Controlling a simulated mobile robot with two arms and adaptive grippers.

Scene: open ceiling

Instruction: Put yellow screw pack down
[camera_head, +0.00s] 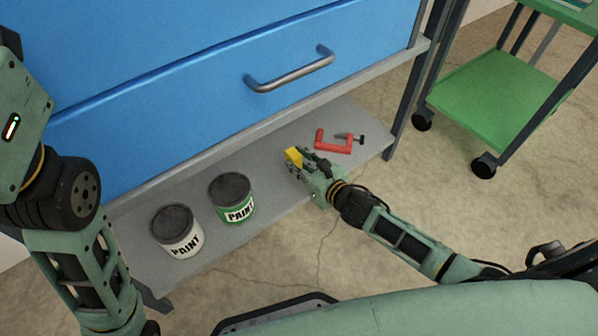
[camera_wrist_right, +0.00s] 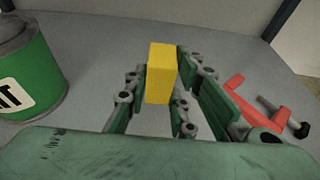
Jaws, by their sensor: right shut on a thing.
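The yellow screw pack (camera_head: 293,157) is a small yellow block over the grey lower shelf (camera_head: 275,205), between the paint cans and a red clamp. My right gripper (camera_head: 300,162) is shut on it. In the right wrist view the pack (camera_wrist_right: 161,75) stands upright between the fingers of the right gripper (camera_wrist_right: 165,100). I cannot tell whether the pack's underside touches the shelf. My left arm shows at the left of the head view, but its gripper is out of view.
A green paint can (camera_head: 232,198) and a white paint can (camera_head: 177,231) stand left of the gripper. The red clamp (camera_head: 333,142) lies close on the right. A blue drawer front (camera_head: 200,90) rises above the shelf. A green cart (camera_head: 495,105) stands at the right.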

